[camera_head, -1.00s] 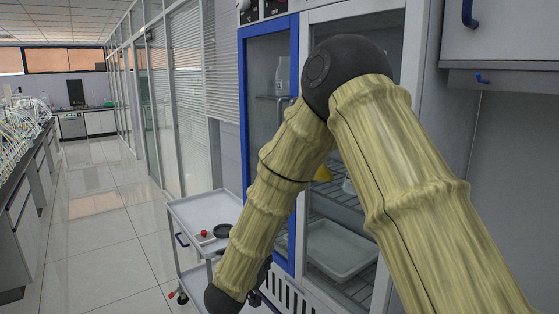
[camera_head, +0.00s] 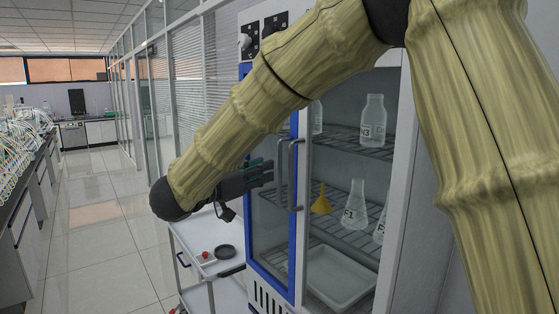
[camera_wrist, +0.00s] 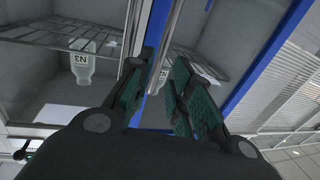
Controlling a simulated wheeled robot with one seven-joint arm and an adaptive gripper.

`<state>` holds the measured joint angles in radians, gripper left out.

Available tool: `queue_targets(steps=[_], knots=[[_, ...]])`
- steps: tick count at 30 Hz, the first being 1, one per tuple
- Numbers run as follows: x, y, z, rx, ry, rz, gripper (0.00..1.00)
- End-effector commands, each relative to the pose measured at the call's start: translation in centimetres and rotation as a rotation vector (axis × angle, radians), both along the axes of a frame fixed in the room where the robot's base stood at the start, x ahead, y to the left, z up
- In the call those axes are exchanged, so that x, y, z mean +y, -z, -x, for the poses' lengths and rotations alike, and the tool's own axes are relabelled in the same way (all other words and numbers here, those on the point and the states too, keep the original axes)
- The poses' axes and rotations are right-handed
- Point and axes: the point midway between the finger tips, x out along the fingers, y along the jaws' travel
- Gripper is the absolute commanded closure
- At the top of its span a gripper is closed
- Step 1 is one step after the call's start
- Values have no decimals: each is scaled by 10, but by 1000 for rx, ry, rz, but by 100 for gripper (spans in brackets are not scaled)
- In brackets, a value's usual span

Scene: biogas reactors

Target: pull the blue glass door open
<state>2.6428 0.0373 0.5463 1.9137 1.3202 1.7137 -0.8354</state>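The blue glass door (camera_head: 301,88) is the left door of a tall cabinet and looks shut. Its blue frame also shows in the wrist view (camera_wrist: 270,55). A grey vertical handle (camera_head: 281,178) stands on it, beside a second handle (camera_head: 296,158) on the right. My gripper (camera_head: 272,172) is in front of the blue door, its fingertips just left of the handles. In the wrist view my gripper (camera_wrist: 160,72) shows green-padded fingers with a gap between them, and no handle is clearly held there. My arm hides the upper part of the door.
The floor (camera_head: 110,240) farther left is clear.

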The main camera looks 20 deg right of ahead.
Motion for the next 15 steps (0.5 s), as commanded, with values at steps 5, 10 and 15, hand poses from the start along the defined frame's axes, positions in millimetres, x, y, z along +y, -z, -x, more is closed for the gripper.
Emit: queue_targets(steps=[5, 10, 15], knots=[[-27, -3, -16, 2, 1, -1, 79], [-46, -2, -28, 2, 0, -1, 79], [-58, -1, -35, 0, 0, 0, 79]])
